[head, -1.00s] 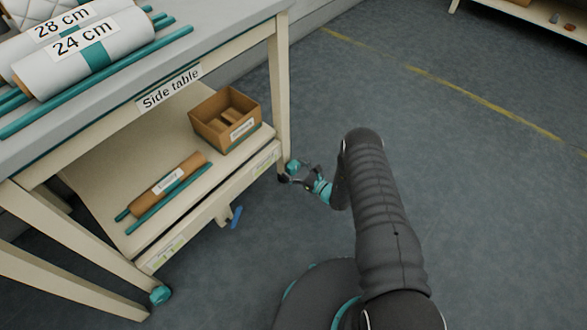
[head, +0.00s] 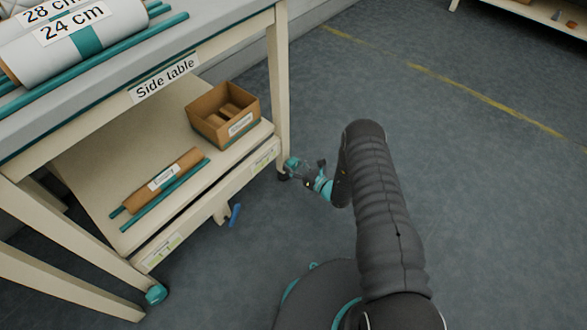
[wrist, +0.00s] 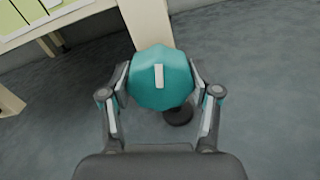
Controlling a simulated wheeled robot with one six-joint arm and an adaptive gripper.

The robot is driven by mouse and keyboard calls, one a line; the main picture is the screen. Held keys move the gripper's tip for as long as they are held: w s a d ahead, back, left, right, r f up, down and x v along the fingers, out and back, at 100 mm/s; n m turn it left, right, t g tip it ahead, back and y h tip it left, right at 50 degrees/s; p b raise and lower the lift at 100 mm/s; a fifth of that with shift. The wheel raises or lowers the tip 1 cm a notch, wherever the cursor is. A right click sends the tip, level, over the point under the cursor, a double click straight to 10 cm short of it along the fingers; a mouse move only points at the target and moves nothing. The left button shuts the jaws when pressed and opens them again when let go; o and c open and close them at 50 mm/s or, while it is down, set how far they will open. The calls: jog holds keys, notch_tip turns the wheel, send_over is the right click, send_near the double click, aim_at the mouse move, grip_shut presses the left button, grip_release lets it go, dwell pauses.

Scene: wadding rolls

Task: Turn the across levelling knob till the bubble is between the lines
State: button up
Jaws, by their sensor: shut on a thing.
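A teal many-sided knob (wrist: 160,80) with a white bar mark sits at the foot of a table leg; the mark stands nearly upright in the wrist view. The same knob shows in the head view (head: 291,163) at the right front leg. My gripper (wrist: 161,88) is shut on this knob, one finger against each side. In the head view my gripper (head: 305,175) reaches it from the right.
The side table (head: 165,78) carries white rolls (head: 83,40) on top. Its lower shelf holds an open box (head: 224,117) and a brown roll (head: 163,181). A second teal knob (head: 156,294) and a blue lever (head: 235,215) are nearer. Floor on the right is clear.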

jog(key=m+b, duration=0.3)
jog(key=shift+f+m, duration=0.2)
jog(key=shift+m, duration=0.1)
jog(key=shift+r+m+b, duration=0.2)
jog(key=shift+m+b, duration=0.9)
jog(key=shift+m, duration=0.6)
jog(key=o, duration=1.2)
jog(key=shift+a, duration=0.1)
jog(key=shift+c, duration=0.2)
jog(key=shift+d, duration=0.2)
jog(key=shift+s+d, duration=0.15)
jog(key=shift+d, duration=0.1)
jog(key=v, duration=1.1)
